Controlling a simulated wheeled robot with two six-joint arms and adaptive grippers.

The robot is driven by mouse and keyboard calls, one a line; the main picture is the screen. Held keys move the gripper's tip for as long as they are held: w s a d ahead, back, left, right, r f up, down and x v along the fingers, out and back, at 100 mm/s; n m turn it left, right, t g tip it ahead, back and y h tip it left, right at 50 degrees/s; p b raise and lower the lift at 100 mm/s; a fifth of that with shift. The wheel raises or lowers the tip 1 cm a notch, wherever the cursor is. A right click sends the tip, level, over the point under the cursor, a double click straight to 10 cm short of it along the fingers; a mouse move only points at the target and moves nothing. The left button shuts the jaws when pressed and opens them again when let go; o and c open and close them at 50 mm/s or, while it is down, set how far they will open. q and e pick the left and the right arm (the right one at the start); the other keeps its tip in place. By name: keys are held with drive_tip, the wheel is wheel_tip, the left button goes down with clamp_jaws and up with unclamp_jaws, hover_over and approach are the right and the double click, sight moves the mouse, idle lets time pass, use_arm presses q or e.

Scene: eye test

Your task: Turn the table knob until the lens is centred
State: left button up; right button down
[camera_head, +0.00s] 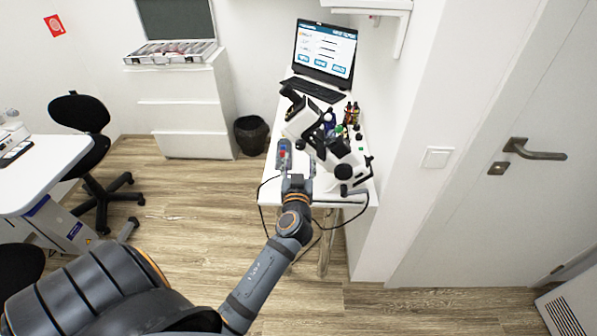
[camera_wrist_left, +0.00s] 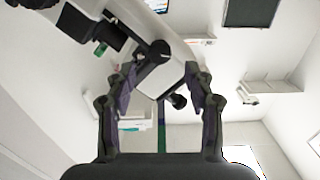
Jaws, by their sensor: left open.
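A white and black eye instrument (camera_head: 300,118) stands on the narrow white table (camera_head: 274,190). Several black knobs show on it, one of them a round knob (camera_head: 343,171) low on its right side. I cannot tell for sure which is the table knob, and the lens cannot be made out. My left gripper (camera_head: 298,168) is open at the instrument's near left side. In the left wrist view, the open fingers (camera_wrist_left: 160,80) have the white instrument body beyond them, and a small black knob (camera_wrist_left: 178,100) appears between them, with no clear contact. My right gripper is not in view.
A laptop (camera_head: 325,50) and several small bottles (camera_head: 351,113) stand behind and beside the instrument. A grey device with red and blue marks (camera_head: 284,153) is at the table's left edge. Dark cables hang near the front. A wall (camera_head: 405,130) closes the right side.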

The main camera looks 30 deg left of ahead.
use_arm(q)
drive_tip(key=v, duration=0.6)
drive_tip(key=shift+w, duration=0.1)
drive_tip(key=s+d+f+m+g+h, duration=0.2)
drive_tip(key=f, duration=0.9)
drive_tip(key=s+d+f+m+g+h, duration=0.1)
drive_tip(key=d+f+m+h, duration=0.1)
drive_tip(key=f, duration=0.9)
drive_tip(key=s+d+f+m+g+h, duration=0.1)
drive_tip(key=s+d+f+g+h, duration=0.15)
drive_tip(key=f, duration=0.95)
drive_tip(key=s+f+m+g+h, duration=0.2)
drive_tip(key=s+f+g, duration=0.2)
drive_tip(key=s+f, duration=1.1)
drive_tip(key=s+a+f+g, duration=0.2)
drive_tip(key=s+f, duration=0.2)
drive_tip(key=s, duration=0.5)
drive_tip(key=s+a+f+g, duration=0.2)
drive_tip(key=s+f, duration=0.3)
drive_tip(key=s, duration=0.4)
drive_tip(key=shift+s+f, duration=0.25)
drive_tip(key=shift+s, duration=0.05)
drive_tip(key=shift+g, duration=0.25)
